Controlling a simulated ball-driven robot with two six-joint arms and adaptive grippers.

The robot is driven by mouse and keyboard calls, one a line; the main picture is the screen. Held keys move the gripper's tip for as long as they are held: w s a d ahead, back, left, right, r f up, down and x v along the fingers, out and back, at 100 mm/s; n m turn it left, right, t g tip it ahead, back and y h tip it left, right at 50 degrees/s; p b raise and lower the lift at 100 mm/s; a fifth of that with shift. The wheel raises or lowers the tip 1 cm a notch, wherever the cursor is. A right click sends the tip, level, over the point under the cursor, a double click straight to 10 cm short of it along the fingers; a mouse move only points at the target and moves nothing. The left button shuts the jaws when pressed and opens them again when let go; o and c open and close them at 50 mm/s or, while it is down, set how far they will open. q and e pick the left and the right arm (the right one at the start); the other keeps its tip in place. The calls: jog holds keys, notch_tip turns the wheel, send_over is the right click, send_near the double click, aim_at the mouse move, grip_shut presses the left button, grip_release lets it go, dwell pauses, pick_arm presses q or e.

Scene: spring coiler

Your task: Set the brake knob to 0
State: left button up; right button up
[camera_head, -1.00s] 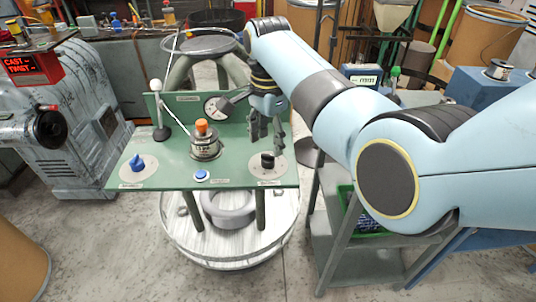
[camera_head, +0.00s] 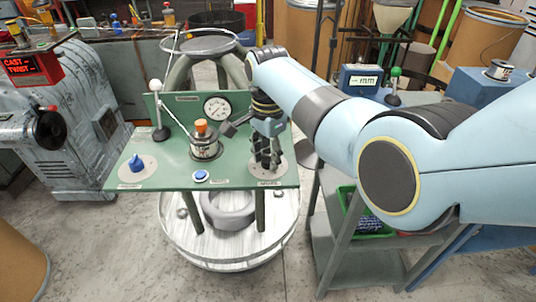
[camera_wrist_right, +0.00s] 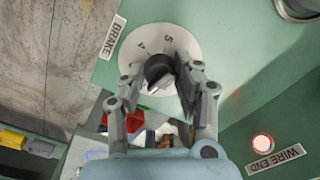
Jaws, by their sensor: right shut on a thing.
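The brake knob (camera_wrist_right: 158,70) is black and sits on a round pale dial (camera_wrist_right: 183,42) beside a BRAKE label (camera_wrist_right: 112,37). The numbers 4 and 5 show on the dial; the rest of the scale is hidden or too small to read. My right gripper (camera_wrist_right: 163,84) is shut on the knob, a finger on each side. In the head view my right gripper (camera_head: 267,163) points down over the dial at the green panel's right front corner and hides the knob. I cannot tell which number the knob marks. My left gripper is not in view.
The green panel (camera_head: 225,178) also carries a blue knob (camera_head: 137,163), a blue button (camera_head: 201,176), a metal pot with an orange top (camera_head: 203,146), a gauge (camera_head: 217,107) and a white-balled lever (camera_head: 156,87). A red light (camera_wrist_right: 262,143) glows by the WIRE END label.

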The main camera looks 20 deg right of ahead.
grip_shut()
jog(key=shift+n, duration=0.3)
jog(key=n+p, duration=0.2)
jog(key=shift+r+n, duration=0.1)
jog(key=shift+n, duration=0.2)
jog(key=n+p, duration=0.2)
jog(key=n, duration=0.3)
jog(key=shift+n, duration=0.3)
jog(key=n+p, duration=0.1)
jog(key=n, duration=0.4)
jog(key=shift+p, duration=0.3)
jog(key=n, duration=0.6)
jog(key=shift+p, duration=0.35)
